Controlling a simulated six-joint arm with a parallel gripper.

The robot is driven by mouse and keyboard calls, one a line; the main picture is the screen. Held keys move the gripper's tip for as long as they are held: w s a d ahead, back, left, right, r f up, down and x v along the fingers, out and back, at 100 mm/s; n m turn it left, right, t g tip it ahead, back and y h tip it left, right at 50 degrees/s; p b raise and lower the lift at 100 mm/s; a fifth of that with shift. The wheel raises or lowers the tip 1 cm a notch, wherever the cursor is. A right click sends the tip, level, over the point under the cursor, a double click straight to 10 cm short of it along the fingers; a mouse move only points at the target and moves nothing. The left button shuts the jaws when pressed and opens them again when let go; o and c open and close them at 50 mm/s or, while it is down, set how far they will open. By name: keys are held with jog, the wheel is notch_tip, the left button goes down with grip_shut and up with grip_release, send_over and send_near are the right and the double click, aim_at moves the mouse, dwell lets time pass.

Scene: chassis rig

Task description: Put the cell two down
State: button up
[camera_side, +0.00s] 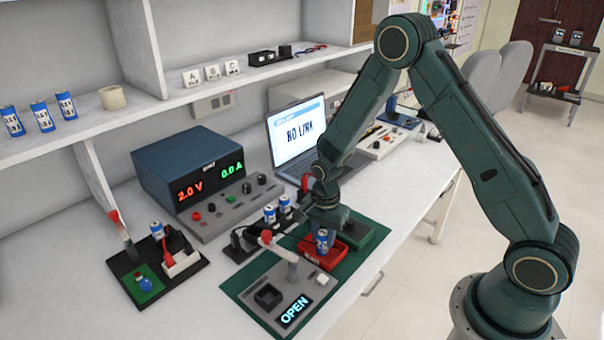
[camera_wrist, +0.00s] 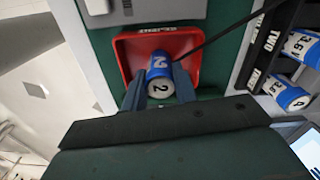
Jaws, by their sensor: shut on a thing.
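My gripper (camera_side: 322,226) points down over the red tray (camera_side: 335,258) and is shut on a blue and white cell (camera_side: 322,243). In the wrist view my two fingers (camera_wrist: 159,92) stand on either side of the cell (camera_wrist: 160,66), whose blue side and pale end both show a "2". The cell is within the outline of the red tray (camera_wrist: 126,60). I cannot tell whether it touches the tray floor. Two other blue and white cells (camera_side: 277,211) stand in a dark rack behind. In the wrist view they lie at the right (camera_wrist: 287,93), beside the "TWO" label.
A grey fixture with an "OPEN" display (camera_side: 294,311) and a red-knobbed lever (camera_side: 277,245) stands close to the tray. A power supply (camera_side: 190,170), a laptop (camera_side: 297,134) reading "NO LINK" and a black board (camera_side: 182,270) are nearby. Several cells stand on the shelf.

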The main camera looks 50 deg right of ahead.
aim_at(323, 232)
jog(key=o, duration=1)
jog(key=shift+f, duration=0.1)
jog(key=shift+o, duration=0.2)
notch_tip(323, 232, up, 11)
jog(key=shift+r, duration=0.65)
